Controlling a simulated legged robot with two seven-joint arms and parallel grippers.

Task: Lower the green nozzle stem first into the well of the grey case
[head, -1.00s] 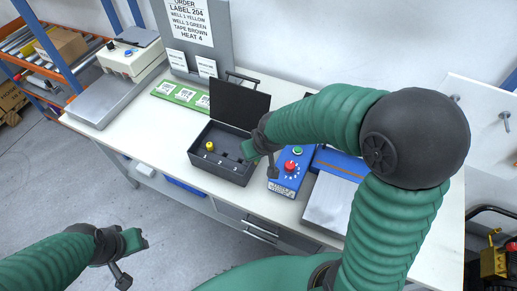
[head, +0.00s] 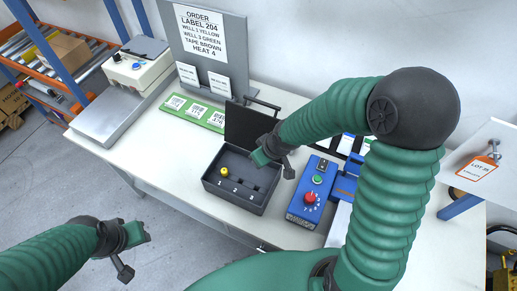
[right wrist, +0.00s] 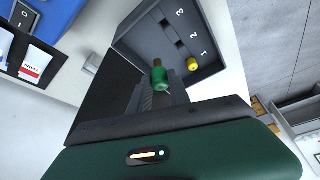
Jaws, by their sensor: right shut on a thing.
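The grey case (head: 236,206) stands open on the bench, its black lid (head: 247,127) raised at the back. Its wells are numbered 1, 2 and 3. A yellow nozzle (head: 224,171) sits in well 1, also visible in the right wrist view (right wrist: 193,64). My right gripper (head: 262,157) is over the back of the case near the lid. It is shut on the green nozzle (right wrist: 160,74), whose brownish stem points toward the case interior. The nozzle appears above the case, apart from the wells. My left gripper (head: 146,232) is off the bench's front; its jaw opening is unclear.
A blue box with a red knob (head: 309,198) stands close right of the case. A green label strip (head: 196,111) and a grey order board (head: 207,50) are behind to the left. A white machine (head: 138,69) stands at the far left. The bench left of the case is clear.

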